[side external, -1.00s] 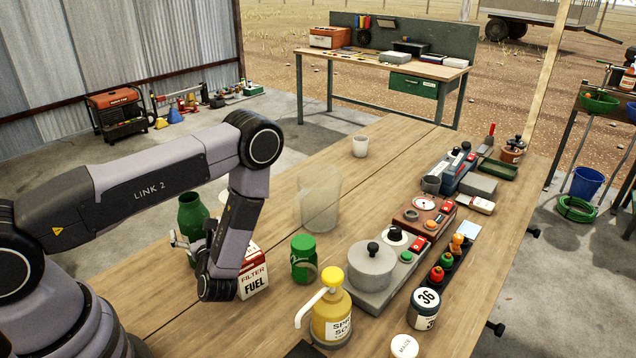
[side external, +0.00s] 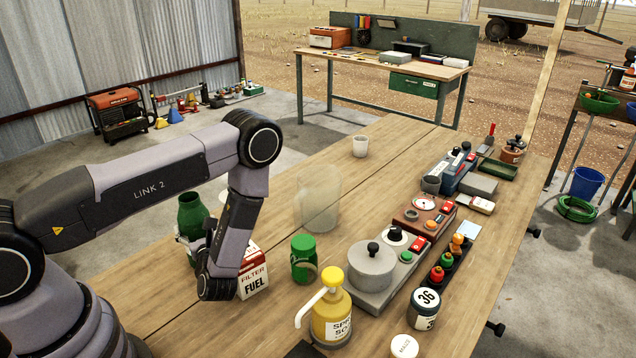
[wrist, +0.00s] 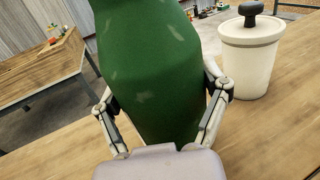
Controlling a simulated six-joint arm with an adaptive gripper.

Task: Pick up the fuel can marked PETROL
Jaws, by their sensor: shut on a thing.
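A green can-shaped container (side external: 191,212) with a narrower neck stands on the wooden table, close to my arm. In the wrist view the green container (wrist: 150,65) fills the middle, its surface scuffed with pale marks. No PETROL marking is visible on the side I see. My gripper (wrist: 163,108) has one finger on each side of its body and is shut on it. In the side view my gripper (side external: 196,243) is partly hidden by my wrist. I cannot tell whether the container's base is clear of the table.
A white canister with a black knob (wrist: 250,60) stands to the right in the wrist view. A FILTER FUEL box (side external: 253,280) is just right of my wrist. A green-lidded jar (side external: 304,262), a clear container (side external: 320,205) and a yellow pump bottle (side external: 331,318) stand farther right.

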